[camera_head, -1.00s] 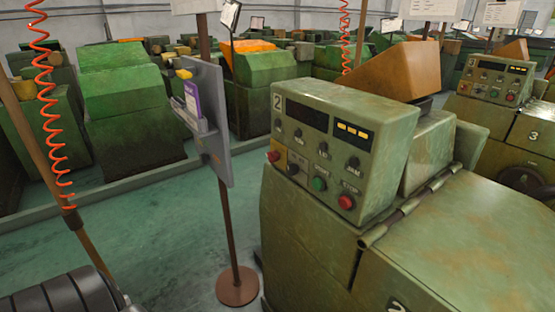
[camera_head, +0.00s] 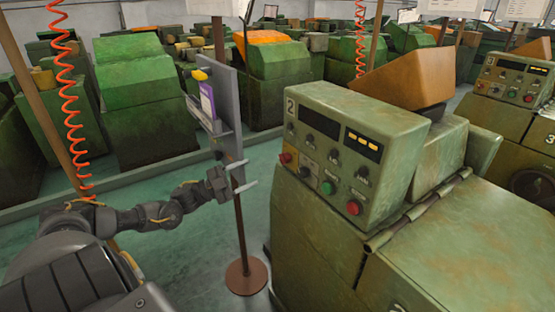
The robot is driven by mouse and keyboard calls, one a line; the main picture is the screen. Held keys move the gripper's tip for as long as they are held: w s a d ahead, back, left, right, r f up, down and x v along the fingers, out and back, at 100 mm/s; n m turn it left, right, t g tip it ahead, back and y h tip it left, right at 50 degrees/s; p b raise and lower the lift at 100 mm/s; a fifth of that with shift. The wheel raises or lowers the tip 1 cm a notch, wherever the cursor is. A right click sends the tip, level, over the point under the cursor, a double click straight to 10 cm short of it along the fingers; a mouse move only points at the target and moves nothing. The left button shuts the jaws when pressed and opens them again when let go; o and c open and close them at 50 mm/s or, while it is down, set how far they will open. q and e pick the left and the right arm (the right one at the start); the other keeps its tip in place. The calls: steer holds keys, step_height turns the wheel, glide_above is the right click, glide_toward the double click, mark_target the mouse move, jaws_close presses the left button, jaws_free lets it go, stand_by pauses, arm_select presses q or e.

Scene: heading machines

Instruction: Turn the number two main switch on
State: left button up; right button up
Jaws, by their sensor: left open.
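The number two machine's green control box (camera_head: 395,128) stands right of centre, with a "2" at its upper left. Along its lower front are a red knob (camera_head: 286,158), a dark switch on a pale plate (camera_head: 305,171), a green button (camera_head: 328,187) and a red button (camera_head: 354,207). Which one is the main switch, and its setting, I cannot read. My left gripper (camera_head: 243,176) is open and empty, its fingers pointing right towards the box. It appears left of the red knob, apart from it.
A grey board on a brown post (camera_head: 245,278) stands behind my left gripper, holding a purple booklet (camera_head: 207,101). A red coiled hose (camera_head: 68,110) hangs at the left. The number three machine (camera_head: 515,80) is at the right. Green floor lies open around the post.

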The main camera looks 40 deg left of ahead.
mark_target(280, 159)
arm_select(q)
steer(key=p+x, duration=0.2)
steer(key=x, duration=0.7)
steer(key=shift+r+p, duration=0.1)
steer(key=shift+p, duration=0.3)
steer(key=shift+w+d, duration=0.45)
steer(key=shift+w, duration=0.35)
steer(key=shift+r, duration=0.1)
steer(key=c, duration=1)
